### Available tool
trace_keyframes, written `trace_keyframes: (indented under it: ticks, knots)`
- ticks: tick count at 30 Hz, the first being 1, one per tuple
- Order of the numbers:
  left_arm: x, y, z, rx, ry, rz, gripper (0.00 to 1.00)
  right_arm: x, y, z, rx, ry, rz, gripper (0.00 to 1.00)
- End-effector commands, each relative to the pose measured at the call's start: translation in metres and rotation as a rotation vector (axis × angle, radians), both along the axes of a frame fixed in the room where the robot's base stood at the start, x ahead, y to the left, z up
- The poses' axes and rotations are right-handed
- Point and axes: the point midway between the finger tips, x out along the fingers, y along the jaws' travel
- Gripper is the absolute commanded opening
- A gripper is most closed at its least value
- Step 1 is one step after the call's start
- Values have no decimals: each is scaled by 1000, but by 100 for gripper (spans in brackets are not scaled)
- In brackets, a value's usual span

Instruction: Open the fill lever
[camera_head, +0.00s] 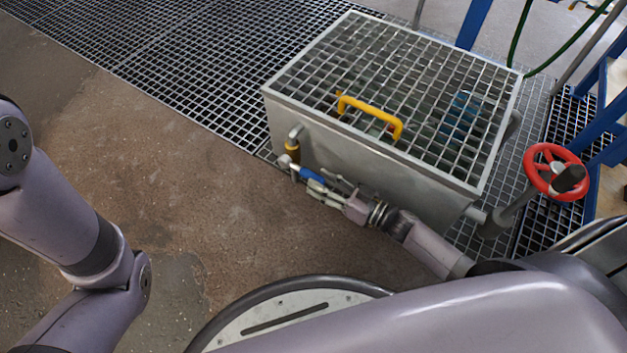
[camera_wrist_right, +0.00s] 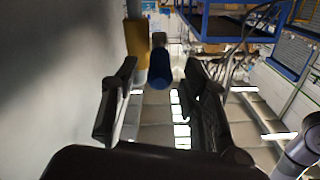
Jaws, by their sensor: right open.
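The fill lever has a blue handle (camera_head: 312,174) on a small valve below the yellow pipe section (camera_head: 292,150), at the left front of the grey metal tank (camera_head: 375,165). My right gripper (camera_head: 323,185) is beside the tank's front wall, with its fingers close to the blue handle. In the right wrist view the blue handle (camera_wrist_right: 160,70) lies between the tips of the open fingers, with a gap on both sides. The yellow pipe (camera_wrist_right: 137,40) is just beyond it. My left arm shows at the left, but its gripper is out of the picture.
A grating lid (camera_head: 400,75) with a yellow handle (camera_head: 370,112) covers the tank. A red handwheel (camera_head: 555,171) stands to its right, near blue framework (camera_head: 600,130). Brown floor (camera_head: 190,170) left of the tank is clear.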

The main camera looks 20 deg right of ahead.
Motion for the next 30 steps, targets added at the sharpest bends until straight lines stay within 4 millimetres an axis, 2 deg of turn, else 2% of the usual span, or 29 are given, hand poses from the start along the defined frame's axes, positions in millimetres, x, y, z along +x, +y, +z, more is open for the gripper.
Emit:
trace_keyframes:
  ticks: [1,6,17,30]
  knots:
    - [0,0,-8,0,0,0,48,7,5,-3,0,-4,0,41]
    - [0,0,-14,0,0,0,48,21,16,-1,-1,-2,1,41]
    - [0,0,-14,1,-1,0,48,25,19,0,0,0,-1,41]
    - [0,0,-14,1,-1,0,48,24,19,0,-1,0,-1,12]
